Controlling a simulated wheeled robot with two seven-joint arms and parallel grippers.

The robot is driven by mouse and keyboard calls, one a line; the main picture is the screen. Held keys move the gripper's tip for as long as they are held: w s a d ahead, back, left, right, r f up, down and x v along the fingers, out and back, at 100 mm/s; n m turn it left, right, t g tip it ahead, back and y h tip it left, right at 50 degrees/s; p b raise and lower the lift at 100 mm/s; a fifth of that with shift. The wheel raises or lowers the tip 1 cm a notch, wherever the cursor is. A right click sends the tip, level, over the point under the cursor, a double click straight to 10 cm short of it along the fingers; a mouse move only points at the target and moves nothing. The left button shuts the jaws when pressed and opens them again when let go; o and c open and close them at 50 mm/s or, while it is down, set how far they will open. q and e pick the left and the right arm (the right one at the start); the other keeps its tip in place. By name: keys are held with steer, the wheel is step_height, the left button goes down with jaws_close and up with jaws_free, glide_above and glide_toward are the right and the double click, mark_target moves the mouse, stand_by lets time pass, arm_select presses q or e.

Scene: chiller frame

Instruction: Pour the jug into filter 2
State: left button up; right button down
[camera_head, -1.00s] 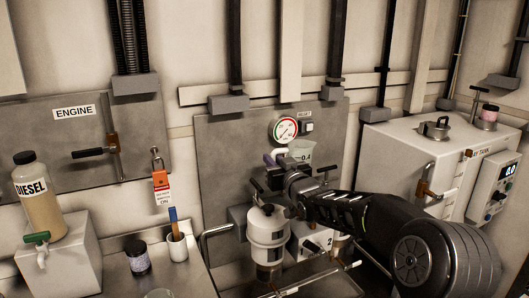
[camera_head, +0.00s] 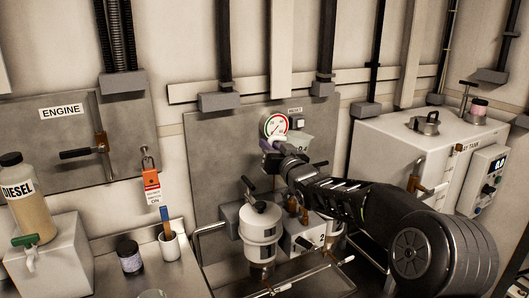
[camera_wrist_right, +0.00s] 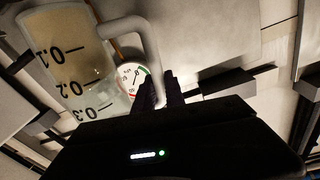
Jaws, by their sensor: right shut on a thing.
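The clear jug (camera_head: 299,141) is raised in front of the steel panel, just below the gauge and partly behind my right gripper. In the right wrist view the jug (camera_wrist_right: 75,60) shows its scale marks, inverted in the picture, and tan liquid inside. My right gripper (camera_head: 277,150) is shut on its pale handle (camera_wrist_right: 150,40). A white filter housing (camera_head: 262,228) stands below my gripper. My left gripper is out of view.
A round gauge (camera_head: 275,125) is close behind the jug. A diesel bottle (camera_head: 27,200) stands on a white block at left. A cup (camera_head: 170,245) and a dark jar (camera_head: 131,258) are on the counter. A white tank (camera_head: 400,145) stands at right.

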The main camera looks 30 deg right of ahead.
mark_target(308, 146)
steer(key=d+m, duration=0.2)
steer(key=s+d+r+m+p, duration=0.1)
steer(key=d+m, duration=0.1)
steer(key=d+m+h, duration=0.1)
steer(key=shift+s+d+r+m+t, duration=0.3)
steer(key=shift+s+d+m+t, duration=0.05)
steer(key=shift+d+m+t, duration=0.05)
steer(key=shift+d+r+m, duration=0.1)
steer(key=shift+r+m, duration=0.05)
steer(key=shift+m, duration=0.45)
steer(key=shift+s+d+r+m+h, duration=0.15)
steer(key=shift+d+m+h, duration=0.35)
steer(key=shift+m, duration=0.6)
steer(key=shift+d, duration=0.1)
steer(key=shift+s+d+f+m+b, duration=0.2)
steer(key=shift+d+f+m+b, duration=0.35)
steer(key=shift+f+m+b, duration=0.35)
steer(key=shift+d+r, duration=0.1)
steer(key=shift+r, duration=0.05)
steer(key=shift+d+m, duration=0.1)
steer(key=shift+m, duration=0.2)
steer(key=shift+s+d+m+t+h, duration=0.25)
steer(key=shift+d+m, duration=0.35)
steer(key=shift+m, duration=0.3)
